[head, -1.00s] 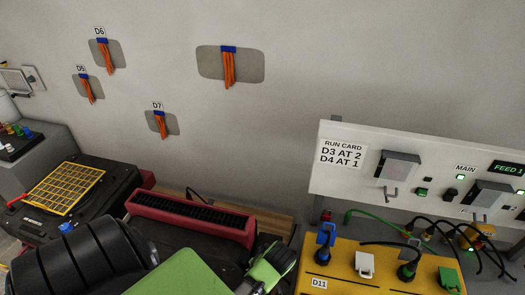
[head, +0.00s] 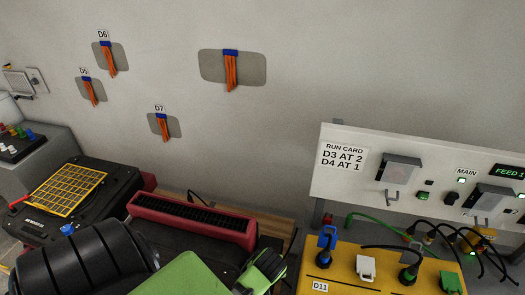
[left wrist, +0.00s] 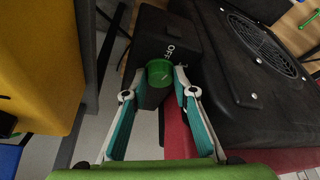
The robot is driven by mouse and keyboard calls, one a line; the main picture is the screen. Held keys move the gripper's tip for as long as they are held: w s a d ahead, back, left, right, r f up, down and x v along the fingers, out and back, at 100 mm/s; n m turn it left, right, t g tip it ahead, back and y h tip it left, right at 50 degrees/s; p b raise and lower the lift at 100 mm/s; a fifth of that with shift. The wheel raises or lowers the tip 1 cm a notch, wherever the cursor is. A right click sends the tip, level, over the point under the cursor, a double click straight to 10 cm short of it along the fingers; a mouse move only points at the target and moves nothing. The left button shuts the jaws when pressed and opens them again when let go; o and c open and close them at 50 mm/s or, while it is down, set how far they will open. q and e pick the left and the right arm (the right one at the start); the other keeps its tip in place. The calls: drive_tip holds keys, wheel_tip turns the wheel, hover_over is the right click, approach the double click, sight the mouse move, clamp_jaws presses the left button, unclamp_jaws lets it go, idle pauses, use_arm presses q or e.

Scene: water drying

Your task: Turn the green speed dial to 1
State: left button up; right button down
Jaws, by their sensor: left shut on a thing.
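The green speed dial (left wrist: 160,74) is on a dark housing in the left wrist view, beside white lettering that reads "OFF". My left gripper (left wrist: 161,82) has its two teal-padded fingers on either side of the dial and is shut on it. The dial's pointer and number marks are too small to read. In the head view my left arm covers the dial, and the fingertips do not show. My right gripper is in neither view.
A black fan unit with a red edge (left wrist: 235,60) is right of the dial. A yellow panel (left wrist: 40,60) stands close on the left. In the head view, a yellow cabinet (head: 340,285) with cables and a white control panel (head: 400,145) are at the right.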

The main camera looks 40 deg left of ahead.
use_arm(q)
drive_tip(key=shift+a, duration=0.1)
drive_tip(key=o, duration=1.1)
drive_tip(key=v, duration=1.2)
